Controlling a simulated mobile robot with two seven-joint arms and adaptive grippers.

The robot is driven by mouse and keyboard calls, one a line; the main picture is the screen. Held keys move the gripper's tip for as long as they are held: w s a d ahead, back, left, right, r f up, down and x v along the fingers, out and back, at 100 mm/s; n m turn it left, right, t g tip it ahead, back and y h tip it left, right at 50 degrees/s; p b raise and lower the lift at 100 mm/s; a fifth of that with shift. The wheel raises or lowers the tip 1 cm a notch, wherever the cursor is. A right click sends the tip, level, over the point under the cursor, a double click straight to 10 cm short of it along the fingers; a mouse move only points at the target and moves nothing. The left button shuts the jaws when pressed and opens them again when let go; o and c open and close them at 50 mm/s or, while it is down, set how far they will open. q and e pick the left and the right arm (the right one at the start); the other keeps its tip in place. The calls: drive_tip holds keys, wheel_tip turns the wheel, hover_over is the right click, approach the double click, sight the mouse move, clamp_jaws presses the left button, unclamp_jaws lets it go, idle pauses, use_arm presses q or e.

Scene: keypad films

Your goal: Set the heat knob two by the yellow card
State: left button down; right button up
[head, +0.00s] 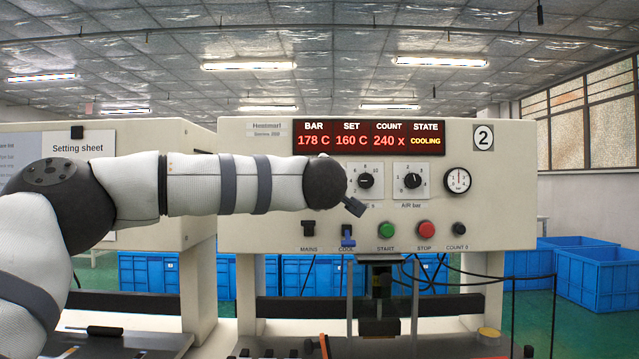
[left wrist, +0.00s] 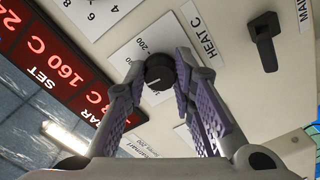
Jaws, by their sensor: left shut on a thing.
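The machine marked 2 (head: 483,138) has a front panel with a display (head: 368,134) reading BAR 178 C, SET 160 C, COUNT 240 x, STATE COOLING. In the left wrist view the black heat knob (left wrist: 160,72) sits on a white scale plate beside a HEAT C label (left wrist: 204,33). My left gripper (left wrist: 160,64) has its fingers on either side of the knob and is shut on it. In the head view my left wrist hides this knob; one dark finger of the gripper (head: 354,207) shows. No yellow card can be made out. My right gripper is out of view.
Two other dials, one numbered (head: 365,181) and one for air (head: 412,181), stand close right of my wrist. Below are the MAINS switch (head: 308,228), blue COOL switch (head: 347,236), green START (head: 387,230) and red STOP (head: 426,229). My arm partly covers a setting sheet (head: 78,146).

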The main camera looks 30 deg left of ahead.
use_arm(q)
drive_tip(key=shift+n, duration=0.6)
drive_tip(key=c, duration=1.3)
unclamp_jaws()
drive_tip(key=shift+c, duration=0.2)
drive_tip(key=shift+d, duration=0.1)
drive_tip(key=v, duration=1.2)
